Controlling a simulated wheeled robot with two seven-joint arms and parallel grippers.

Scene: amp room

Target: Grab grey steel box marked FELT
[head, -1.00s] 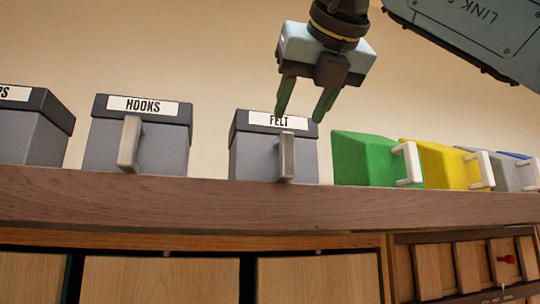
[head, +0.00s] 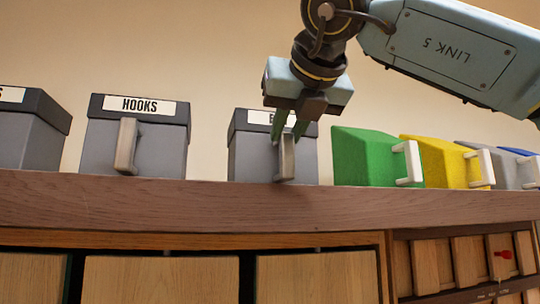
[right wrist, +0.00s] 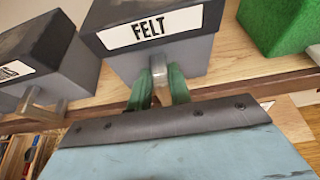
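The grey steel box marked FELT (head: 250,158) stands on the wooden shelf, with a dark lid and a white label. In the head view my right gripper partly covers the label; the right wrist view shows it in full on the FELT box (right wrist: 185,55). My right gripper (head: 288,134) is at the box's upright front handle (head: 286,160). In the right wrist view its green fingers (right wrist: 160,84) lie on both sides of the handle and look closed on it. The box still rests on the shelf. My left gripper is not in view.
A grey box marked HOOKS (head: 150,145) stands to the left, with another grey box (head: 30,140) beyond it. A green bin (head: 360,158) stands close on the right, then a yellow bin (head: 440,163) and others. Wooden drawers (head: 160,280) lie below the shelf (head: 200,202).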

